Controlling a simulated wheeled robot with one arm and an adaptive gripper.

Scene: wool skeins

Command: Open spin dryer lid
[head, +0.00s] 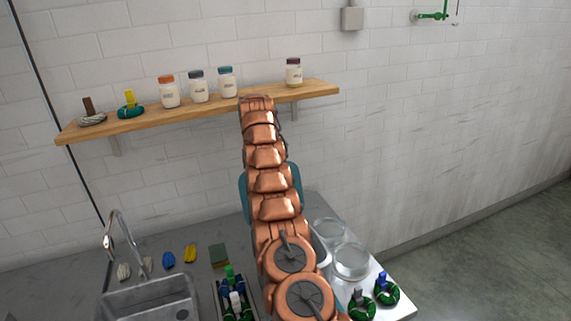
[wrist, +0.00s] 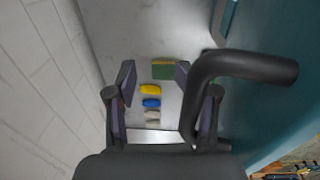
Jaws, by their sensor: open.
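The spin dryer seems to be the teal body (head: 243,193) that shows on both sides of my arm in the head view; my arm covers most of it. In the wrist view a teal surface (wrist: 268,110) fills the right side. A thick dark curved bar (wrist: 250,66), perhaps a handle, crosses in front of it, beside my right finger. I cannot tell whether they touch. My gripper (wrist: 155,75) is open, with nothing seen between its fingers but the counter farther off. In the head view my arm hides the gripper. I cannot tell the lid's state.
A wooden shelf (head: 144,123) with jars runs along the wall behind my arm. A sink (head: 150,298), small coloured skeins (head: 190,252) and a green sponge-like block (head: 219,256) are at left. Glass bowls (head: 351,262) and green-and-blue items (head: 386,289) stand at right.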

